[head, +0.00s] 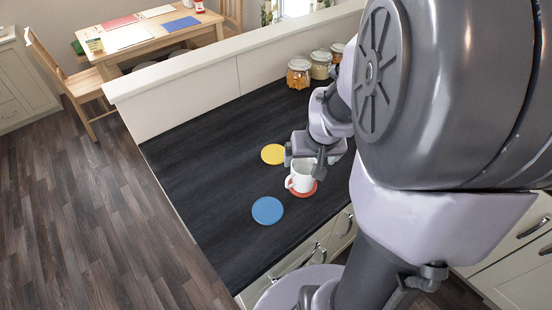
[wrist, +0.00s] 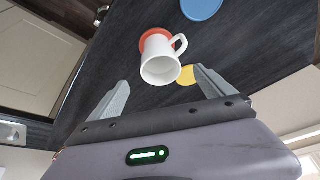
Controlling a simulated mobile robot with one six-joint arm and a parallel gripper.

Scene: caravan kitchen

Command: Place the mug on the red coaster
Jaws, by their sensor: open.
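The white mug (head: 301,178) stands upright over the red coaster (head: 304,193), whose edge shows around its base; it appears to rest on it. In the wrist view the mug (wrist: 160,63) is just beyond and between my fingertips, its handle to the right, and the red coaster (wrist: 149,36) shows behind its base. My gripper (head: 304,162) is open and empty, close to the mug on its far side in the head view. In the wrist view my gripper (wrist: 161,78) has its fingers spread wide, with no visible contact with the mug.
A yellow coaster (head: 273,154) and a blue coaster (head: 267,210) lie on the dark counter (head: 215,160). Several jars (head: 299,73) stand at the counter's back, by the low wall (head: 190,98). The counter's left part is clear. A wooden table (head: 150,40) stands beyond.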

